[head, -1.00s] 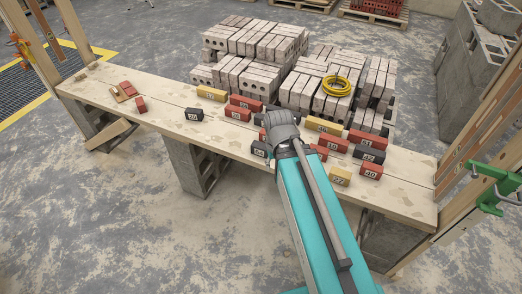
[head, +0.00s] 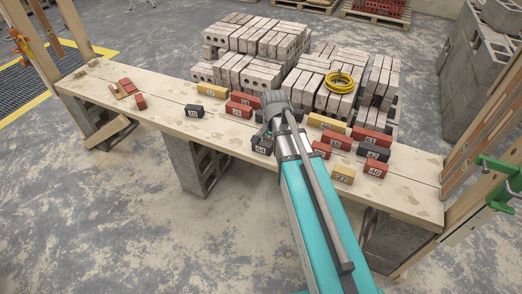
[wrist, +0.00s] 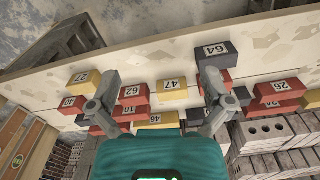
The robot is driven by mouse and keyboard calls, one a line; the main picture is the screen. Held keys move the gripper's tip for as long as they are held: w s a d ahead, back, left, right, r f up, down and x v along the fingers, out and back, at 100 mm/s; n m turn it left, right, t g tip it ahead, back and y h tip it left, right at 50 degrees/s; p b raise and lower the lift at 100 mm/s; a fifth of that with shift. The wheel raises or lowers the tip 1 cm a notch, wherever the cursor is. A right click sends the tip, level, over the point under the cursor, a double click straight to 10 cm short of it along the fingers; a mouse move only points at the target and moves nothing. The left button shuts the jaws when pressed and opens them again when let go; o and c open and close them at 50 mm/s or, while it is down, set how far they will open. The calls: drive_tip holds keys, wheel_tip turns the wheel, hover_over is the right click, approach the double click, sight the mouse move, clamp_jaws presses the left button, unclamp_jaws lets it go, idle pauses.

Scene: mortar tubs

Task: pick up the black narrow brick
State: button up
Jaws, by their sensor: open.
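Several black bricks lie on the plank bench. One marked 64 (head: 262,145) is near the front edge, just left of my arm. Another (head: 194,111) is further left, and one marked 42 (head: 374,153) sits among red bricks on the right. Which is narrow is hard to tell. My gripper (wrist: 160,72) is open and empty above the bench, with the yellow 47 brick (wrist: 172,90) seen between its fingers. The 64 brick also shows in the wrist view (wrist: 217,54), beyond the right fingertip, which overlaps its lower edge. In the head view my arm hides the fingers.
Red and yellow bricks crowd the bench (head: 150,108) around my gripper, such as yellow 27 (head: 343,174) and red 40 (head: 376,170). Stacked grey blocks (head: 255,45) and a yellow coil (head: 339,82) stand behind. The bench's left part is mostly clear.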

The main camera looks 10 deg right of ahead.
sight(263, 145)
drive_tip(key=w+f+m+b, duration=0.3)
drive_tip(key=w+m, duration=0.4)
drive_tip(key=w, duration=0.2)
drive_tip(key=w+f+m+b, duration=0.3)
drive_tip(key=w+m, duration=0.5)
drive_tip(key=w, duration=0.1)
drive_tip(key=shift+a+f+m, duration=0.15)
drive_tip(key=shift+f+m, duration=0.05)
drive_tip(key=shift+m, duration=0.1)
wheel_tip(263, 145, down, 9)
drive_tip(key=b, duration=0.8)
drive_tip(key=shift+r, duration=0.15)
drive_tip(key=shift+b, duration=0.35)
drive_tip(key=shift+w+d+f+b, duration=0.1)
drive_tip(key=shift+f+b, duration=1.15)
drive_tip(key=shift+f, duration=0.05)
drive_tip(key=shift+w+d+f+b, duration=0.1)
drive_tip(key=shift+f+b, duration=1.15)
drive_tip(key=shift+f, duration=0.05)
drive_tip(key=c, duration=1.4)
